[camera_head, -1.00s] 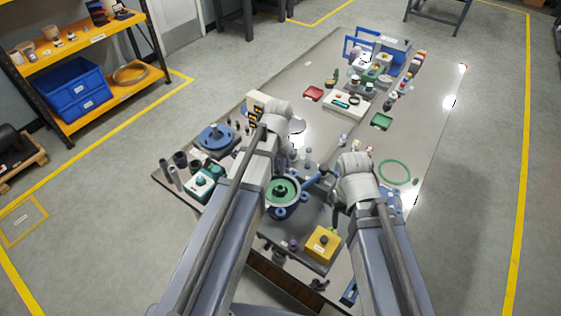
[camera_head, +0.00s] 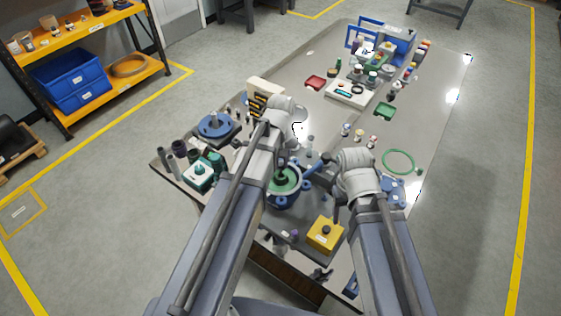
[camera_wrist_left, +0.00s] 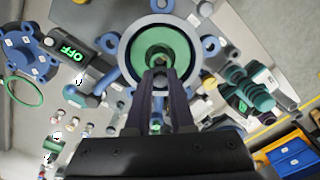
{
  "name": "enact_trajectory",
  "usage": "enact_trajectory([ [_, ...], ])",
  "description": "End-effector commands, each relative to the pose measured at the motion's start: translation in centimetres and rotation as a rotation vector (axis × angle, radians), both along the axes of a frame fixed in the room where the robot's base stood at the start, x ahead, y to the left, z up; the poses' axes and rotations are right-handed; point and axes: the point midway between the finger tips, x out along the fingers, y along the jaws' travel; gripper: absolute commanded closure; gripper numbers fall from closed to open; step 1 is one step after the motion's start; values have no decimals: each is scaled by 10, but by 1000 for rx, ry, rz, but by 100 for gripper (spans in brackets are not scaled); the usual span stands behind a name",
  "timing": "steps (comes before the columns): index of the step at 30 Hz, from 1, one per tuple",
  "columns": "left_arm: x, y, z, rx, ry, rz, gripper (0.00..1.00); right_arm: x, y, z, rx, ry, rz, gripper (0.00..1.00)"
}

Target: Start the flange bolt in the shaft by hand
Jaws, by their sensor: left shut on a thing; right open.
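The blue-rimmed housing with a green inner face (camera_head: 288,190) stands at the near part of the table. In the left wrist view its green face (camera_wrist_left: 180,42) surrounds a darker green round centre, where the shaft sits. My left gripper (camera_wrist_left: 160,74) is over this centre, fingers pointing into it. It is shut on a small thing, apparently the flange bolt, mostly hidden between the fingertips. I cannot tell whether the bolt touches the shaft. My right gripper (camera_head: 337,206) is open and empty, right of the housing and above the yellow box.
The yellow box (camera_head: 325,236) stands near the front edge. A tool with a lit OFF display (camera_wrist_left: 76,56) lies beside the housing. A blue flange part (camera_head: 216,126) is at left; another (camera_head: 393,190) is at right near a green ring (camera_head: 398,161).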

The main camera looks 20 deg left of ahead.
Motion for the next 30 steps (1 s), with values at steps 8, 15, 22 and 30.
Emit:
enact_trajectory([
  [8, 1, -1, 0, 0, 0, 240, 100, 0, 0, 0, 0, 0, 0, 40],
  [15, 1, -2, 0, 0, 0, 301, 100, 0, 0, 0, 0, 0, 0, 40],
  [22, 1, -2, 0, 0, 0, 301, 100, 0, 0, 0, 0, 0, 0, 40],
  [30, 1, -2, -1, 0, 0, 300, 100, 0, 0, -1, 0, 0, 0, 40],
])
